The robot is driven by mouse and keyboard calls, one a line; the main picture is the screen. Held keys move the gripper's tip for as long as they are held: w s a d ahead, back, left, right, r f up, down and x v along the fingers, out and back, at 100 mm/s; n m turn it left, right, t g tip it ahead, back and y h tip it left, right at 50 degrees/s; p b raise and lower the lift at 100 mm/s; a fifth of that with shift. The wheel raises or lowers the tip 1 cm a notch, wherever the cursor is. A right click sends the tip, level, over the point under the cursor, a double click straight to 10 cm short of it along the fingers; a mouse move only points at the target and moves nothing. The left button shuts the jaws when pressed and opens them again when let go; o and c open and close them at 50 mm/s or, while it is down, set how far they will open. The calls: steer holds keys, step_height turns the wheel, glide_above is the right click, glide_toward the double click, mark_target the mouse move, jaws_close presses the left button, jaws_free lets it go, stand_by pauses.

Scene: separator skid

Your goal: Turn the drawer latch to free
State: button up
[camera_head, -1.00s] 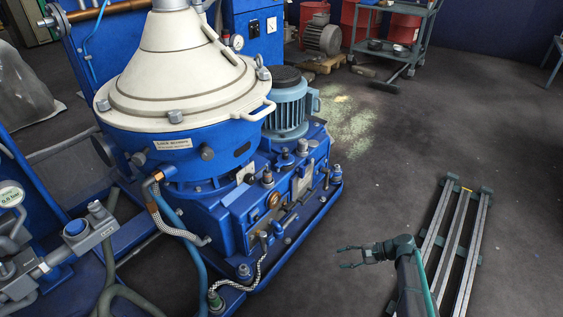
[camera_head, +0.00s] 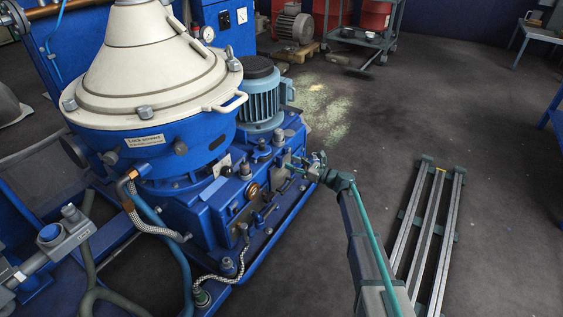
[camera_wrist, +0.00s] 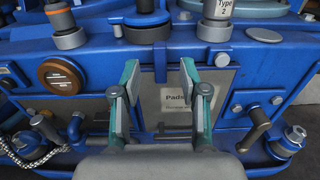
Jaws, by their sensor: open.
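A grey drawer front with a white "Pads" label (camera_wrist: 175,97) sits in the blue skid's side, straight ahead in the wrist view. A short dark blue upright bar (camera_wrist: 160,62) at the drawer's top edge looks like the latch, but I cannot tell for sure. My gripper (camera_wrist: 160,78) is open and empty, its fingers left and right of this bar as seen; I cannot tell the remaining gap. A dark bar below the label is partly hidden by my gripper. In the head view my gripper (camera_head: 304,168) is at the skid's right side.
A brown round fitting (camera_wrist: 60,77) is on the left and a dark bent lever (camera_wrist: 258,122) on the right of the panel. Bolts and cylindrical fittings (camera_wrist: 68,37) line the ledge above. The floor right of the skid is open, with metal rails (camera_head: 430,230) lying on it.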

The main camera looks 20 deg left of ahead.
mark_target(281, 158)
steer(key=a, duration=0.2)
steer(key=w+a+b, duration=0.1)
steer(key=a, duration=0.2)
steer(key=shift+a+b, duration=0.3)
jaws_close()
